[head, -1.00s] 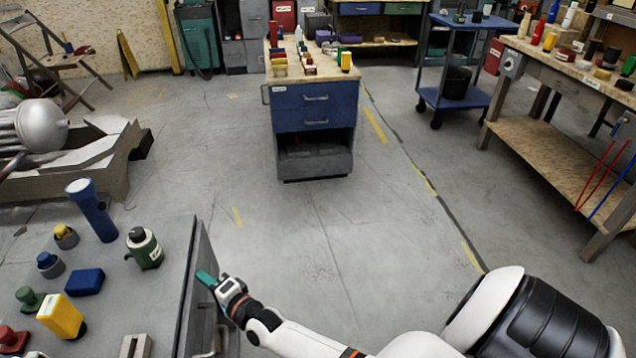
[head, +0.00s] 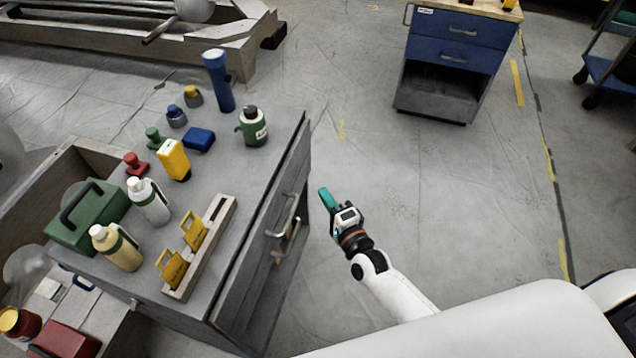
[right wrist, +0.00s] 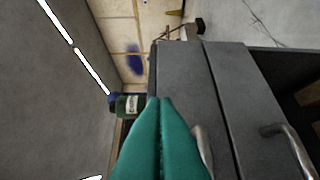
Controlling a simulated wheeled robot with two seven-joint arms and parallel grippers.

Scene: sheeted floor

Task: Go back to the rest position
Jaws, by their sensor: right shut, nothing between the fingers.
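My right gripper (head: 326,198) has teal fingers and is shut and empty. It is held in the air just right of the grey drawer cabinet (head: 240,265), apart from it in the head view. In the right wrist view the closed teal fingers (right wrist: 161,130) fill the lower middle, with the cabinet front (right wrist: 215,85) and its handles beyond. My white right arm comes in from the lower right of the head view. My left gripper is not in view.
A blue cabinet (head: 455,50) stands at the back. The floor between is clear.

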